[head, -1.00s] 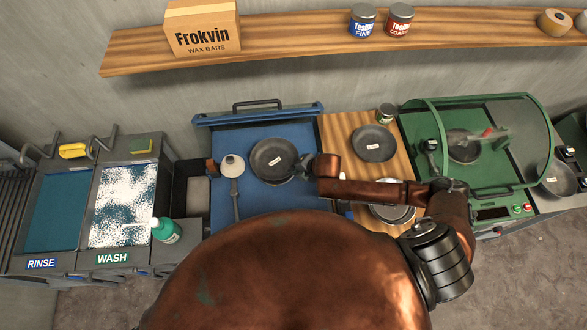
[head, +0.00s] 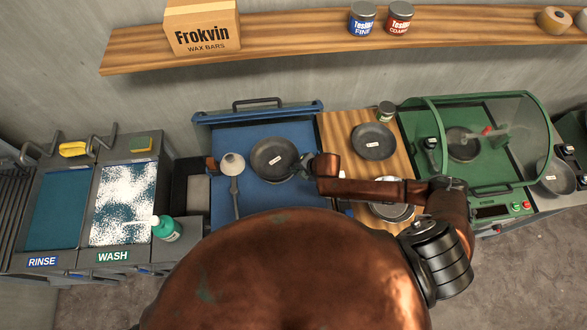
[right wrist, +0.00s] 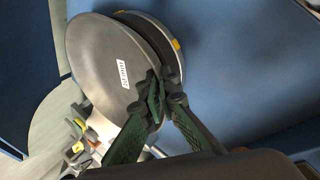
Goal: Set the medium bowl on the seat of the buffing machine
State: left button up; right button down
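A dark grey bowl (head: 270,155) with a white label is over the blue worktop, and it fills the upper middle of the right wrist view (right wrist: 100,65). My right gripper (head: 303,164) is at its right rim. In the right wrist view its green fingers (right wrist: 162,92) close together across the rim, one on each side. Whether the bowl is lifted is hard to tell. Other labelled bowls are on the wooden board (head: 373,141) and at far right (head: 555,177). The green buffing machine (head: 480,188) has a round dark seat (head: 461,146) beneath its clear hood. My left gripper is not visible.
The clear curved hood (head: 530,125) covers the machine's right side. A small can (head: 385,110) stands at the board's back edge. A silvery round dish (head: 392,212) is partly behind my right arm. Wash (head: 122,215) and rinse (head: 55,210) basins and a green bottle (head: 168,229) are at left.

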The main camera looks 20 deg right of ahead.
jog(key=c, duration=2.6)
grip_release()
jog(key=shift+c, duration=0.2)
jog(key=o, duration=0.6)
jog(key=shift+c, duration=0.2)
jog(key=v, duration=1.2)
